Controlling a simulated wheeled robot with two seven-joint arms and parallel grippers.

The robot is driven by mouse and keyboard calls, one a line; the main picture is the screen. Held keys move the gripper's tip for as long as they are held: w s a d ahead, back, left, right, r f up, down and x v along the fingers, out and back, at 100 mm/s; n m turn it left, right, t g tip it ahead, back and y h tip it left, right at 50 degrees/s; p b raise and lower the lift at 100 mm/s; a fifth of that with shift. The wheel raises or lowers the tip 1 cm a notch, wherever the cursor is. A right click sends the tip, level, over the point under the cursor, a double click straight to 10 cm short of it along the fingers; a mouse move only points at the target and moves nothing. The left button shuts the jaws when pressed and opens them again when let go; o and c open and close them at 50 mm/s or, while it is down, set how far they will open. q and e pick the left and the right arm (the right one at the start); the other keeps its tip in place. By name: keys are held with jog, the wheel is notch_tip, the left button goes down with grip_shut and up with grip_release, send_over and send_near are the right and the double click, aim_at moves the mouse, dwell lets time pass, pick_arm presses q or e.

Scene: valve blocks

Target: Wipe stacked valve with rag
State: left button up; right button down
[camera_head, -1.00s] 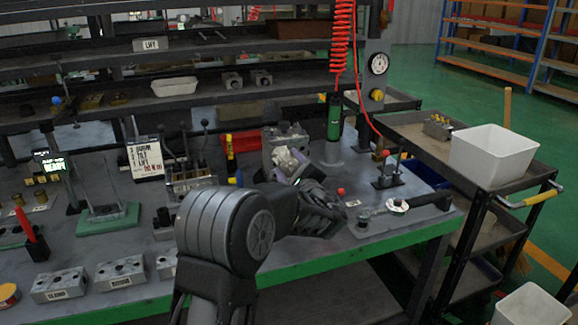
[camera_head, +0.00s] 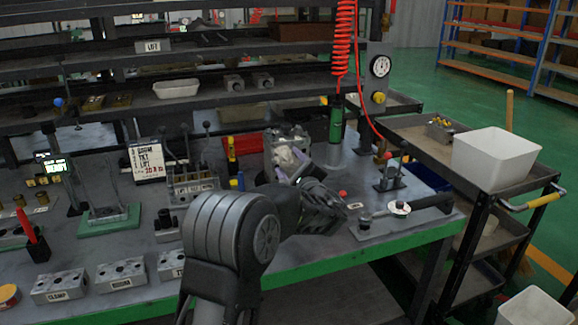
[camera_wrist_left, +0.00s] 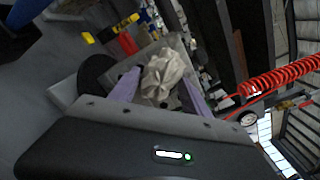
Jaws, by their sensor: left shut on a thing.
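The stacked valve (camera_head: 272,148) is a grey metal block stack on the bench, behind my left gripper (camera_head: 294,166). The crumpled off-white rag (camera_head: 288,158) is between the left gripper's pale purple fingers and lies against the valve's near face. In the left wrist view, the rag (camera_wrist_left: 162,75) bulges out between the fingers of my left gripper (camera_wrist_left: 160,92), with the grey valve (camera_wrist_left: 145,55) just beyond it. The rag hides part of the valve's face, and exact contact is hard to see. My right gripper is not in view.
Labelled blocks (camera_head: 120,273) line the bench front. A lever rack (camera_head: 193,187) and a red bin (camera_head: 245,144) stand left of the valve. A green cylinder (camera_head: 335,122) and a clamp fixture (camera_head: 400,208) are to its right. A cart carries a white bin (camera_head: 495,160).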

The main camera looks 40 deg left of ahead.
pick_arm(q)
jog(key=shift+w+d, duration=1.1)
jog(key=shift+w, duration=0.3)
jog(key=shift+a+b, duration=0.1)
jog(key=shift+b, duration=0.35)
jog(key=shift+s+a+f+b, duration=0.15)
jog(key=shift+s+a+b, duration=0.45)
jog(key=shift+s+b, duration=0.25)
jog(key=shift+s+a+b, duration=0.45)
jog(key=shift+s+a, duration=0.05)
jog(key=shift+s, duration=0.3)
